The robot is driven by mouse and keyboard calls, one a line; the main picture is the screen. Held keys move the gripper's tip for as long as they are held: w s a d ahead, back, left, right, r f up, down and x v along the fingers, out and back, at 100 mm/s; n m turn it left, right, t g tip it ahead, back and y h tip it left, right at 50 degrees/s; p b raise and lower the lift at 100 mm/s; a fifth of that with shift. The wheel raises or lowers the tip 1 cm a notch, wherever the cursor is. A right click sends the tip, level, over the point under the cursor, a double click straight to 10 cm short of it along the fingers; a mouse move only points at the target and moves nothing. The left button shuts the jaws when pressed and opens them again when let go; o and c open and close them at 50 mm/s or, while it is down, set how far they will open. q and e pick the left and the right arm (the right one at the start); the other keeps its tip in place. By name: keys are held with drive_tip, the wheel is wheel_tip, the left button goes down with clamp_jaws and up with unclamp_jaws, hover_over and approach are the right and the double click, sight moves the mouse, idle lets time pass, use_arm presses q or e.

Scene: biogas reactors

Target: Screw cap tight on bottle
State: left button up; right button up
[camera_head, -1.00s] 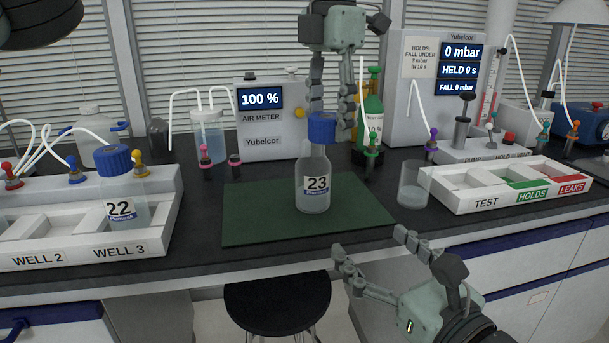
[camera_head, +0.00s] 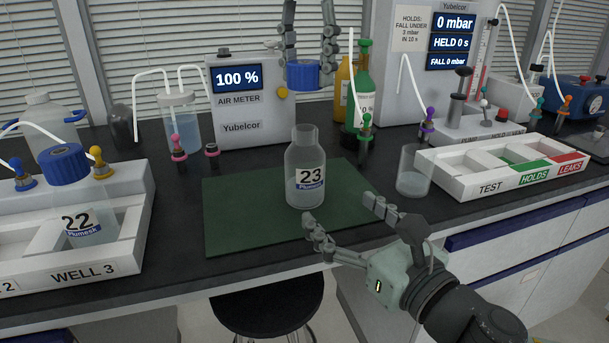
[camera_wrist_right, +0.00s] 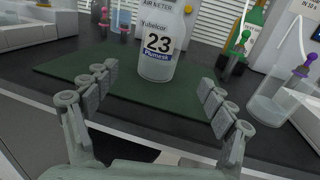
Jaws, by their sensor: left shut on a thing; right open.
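Bottle 23 (camera_head: 304,160) stands upright and uncapped on the green mat (camera_head: 235,218). It also shows in the right wrist view (camera_wrist_right: 157,62). My left gripper (camera_head: 308,62) is shut on the blue cap (camera_head: 303,76) and holds it above the bottle's mouth, with a clear gap between them. My right gripper (camera_head: 340,208) is open and empty, in front of the bottle at the mat's front edge. In the right wrist view its fingers (camera_wrist_right: 160,92) spread to either side of the bottle and do not touch it.
A glass beaker (camera_head: 413,178) stands right of the mat, beside the white TEST tray (camera_head: 455,190). Bottle 22 (camera_head: 90,228) sits in the white well rack (camera_head: 125,262) at left. The air meter (camera_head: 240,120) and a green bottle (camera_head: 363,88) stand behind.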

drive_tip(key=x, duration=1.1)
drive_tip(key=shift+w+a, duration=0.2)
drive_tip(key=shift+w, duration=0.15)
drive_tip(key=shift+c, duration=0.3)
drive_tip(key=c, duration=1.7)
use_arm(q)
hover_over(307, 127)
drive_tip(key=shift+f, duration=2.45)
